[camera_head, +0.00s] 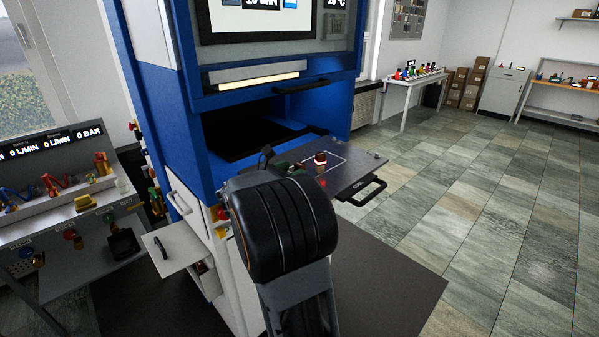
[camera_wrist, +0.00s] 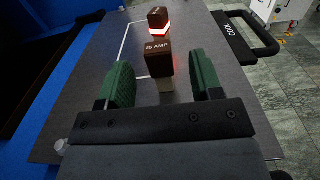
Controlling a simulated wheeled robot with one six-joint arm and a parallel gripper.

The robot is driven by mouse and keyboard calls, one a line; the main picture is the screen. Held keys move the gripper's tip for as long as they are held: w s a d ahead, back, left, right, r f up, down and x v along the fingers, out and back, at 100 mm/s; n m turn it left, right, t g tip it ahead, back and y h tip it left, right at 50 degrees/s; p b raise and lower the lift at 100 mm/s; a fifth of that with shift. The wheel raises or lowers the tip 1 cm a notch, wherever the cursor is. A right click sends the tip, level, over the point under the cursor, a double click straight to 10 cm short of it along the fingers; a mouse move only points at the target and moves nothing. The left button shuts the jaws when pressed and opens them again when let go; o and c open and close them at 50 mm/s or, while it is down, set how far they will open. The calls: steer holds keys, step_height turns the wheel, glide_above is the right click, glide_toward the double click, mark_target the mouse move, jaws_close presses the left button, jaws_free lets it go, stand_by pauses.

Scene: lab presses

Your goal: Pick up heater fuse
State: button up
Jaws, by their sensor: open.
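A brown fuse marked with what looks like "25 AMP" (camera_wrist: 157,57) stands upright on the pull-out tray in the wrist view. A second brown block with a glowing red band (camera_wrist: 158,21) stands just beyond it; it also shows in the head view (camera_head: 320,159). I cannot tell from the markings which one is the heater fuse. My gripper (camera_wrist: 161,80) is open, its green pads on either side of the marked fuse with a gap at each side. In the head view my arm hides most of the gripper and the marked fuse.
The dark tray (camera_wrist: 90,60) carries a white outline and a front handle (camera_wrist: 246,38) labelled "COOL". It extends from the blue press (camera_head: 185,110). A small open door (camera_head: 180,247) juts out at lower left. A bench with valves (camera_head: 75,205) stands left. Floor is clear at right.

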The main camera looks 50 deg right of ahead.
mark_target(297, 168)
steer(key=shift+d+p, duration=0.45)
steer(key=shift+d, duration=1.5)
steer(key=c, duration=1)
